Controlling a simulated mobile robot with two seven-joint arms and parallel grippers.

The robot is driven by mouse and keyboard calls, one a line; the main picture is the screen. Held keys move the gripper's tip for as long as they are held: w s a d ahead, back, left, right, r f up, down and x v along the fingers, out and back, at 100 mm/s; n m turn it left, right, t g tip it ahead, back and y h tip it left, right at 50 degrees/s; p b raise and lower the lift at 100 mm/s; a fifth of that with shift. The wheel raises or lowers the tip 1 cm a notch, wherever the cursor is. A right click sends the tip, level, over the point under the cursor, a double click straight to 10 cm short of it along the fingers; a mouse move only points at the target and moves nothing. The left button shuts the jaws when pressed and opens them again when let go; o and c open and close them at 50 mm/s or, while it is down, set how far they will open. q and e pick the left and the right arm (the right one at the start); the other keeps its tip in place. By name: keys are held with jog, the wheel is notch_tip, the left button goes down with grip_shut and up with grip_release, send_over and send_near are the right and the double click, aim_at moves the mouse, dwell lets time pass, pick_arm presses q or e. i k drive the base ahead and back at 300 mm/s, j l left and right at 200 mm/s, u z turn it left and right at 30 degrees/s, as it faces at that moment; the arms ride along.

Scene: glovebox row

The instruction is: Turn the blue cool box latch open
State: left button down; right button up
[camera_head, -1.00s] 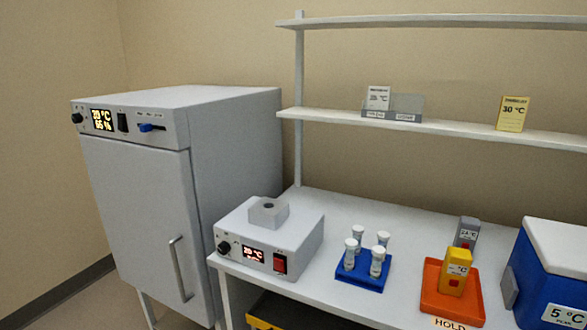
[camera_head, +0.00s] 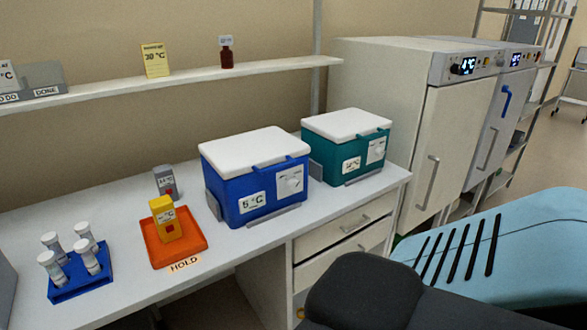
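The blue cool box (camera_head: 262,205) with a white lid stands on the white bench, its lid down. Its front carries a "5 °C" label on the left and a white plate with a light knob-like latch (camera_head: 290,182) on the right. The latch looks slightly tilted, but its exact setting is too small to tell. Neither gripper shows in the head view. A dark and light-blue arm part of mine fills the lower right, well in front of the bench and apart from the box.
A teal cool box (camera_head: 345,150) stands right of the blue one. An orange HOLD tray (camera_head: 192,249) with a yellow device (camera_head: 164,222) lies left, beside a blue vial rack (camera_head: 82,285). Drawers (camera_head: 345,228) sit below; tall cabinets (camera_head: 450,130) stand right.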

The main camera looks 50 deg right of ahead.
aim_at(294, 185)
jog(key=z, duration=1.35)
